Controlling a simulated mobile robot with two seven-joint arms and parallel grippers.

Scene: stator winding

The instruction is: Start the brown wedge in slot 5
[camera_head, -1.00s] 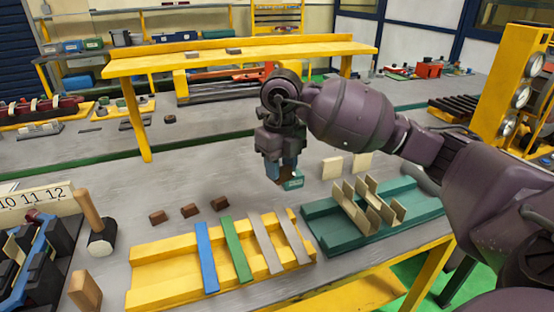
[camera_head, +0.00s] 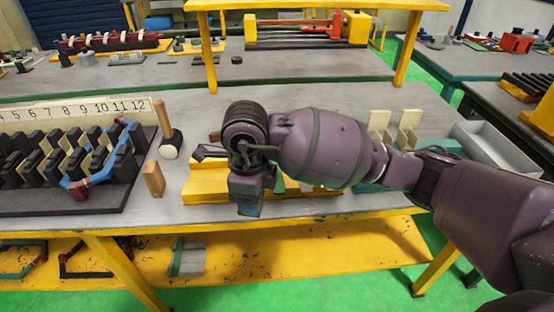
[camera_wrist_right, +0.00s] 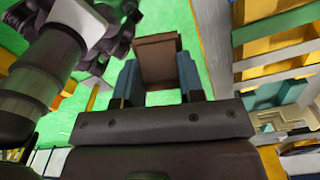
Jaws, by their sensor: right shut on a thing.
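The brown wedge (camera_wrist_right: 157,60) shows in the right wrist view, pinched between the two blue fingertips of my right gripper (camera_wrist_right: 158,82). In the head view my right gripper (camera_head: 248,207) points down in front of the yellow rack, and I cannot make out the wedge there. The black slotted stator (camera_head: 50,205) lies at the left, well apart from the gripper. The number strip (camera_head: 75,112) behind it shows numbers up to 12, with 5 near the left picture edge. A blue coil with red ends (camera_head: 92,178) sits at its right side. My left gripper is not seen.
A mallet (camera_head: 168,135) and a wooden block (camera_head: 153,179) stand between the stator and the yellow rack (camera_head: 205,185). Cream liners (camera_head: 410,120) stand at the right near a grey tray (camera_head: 497,145). The table's front edge runs below the gripper.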

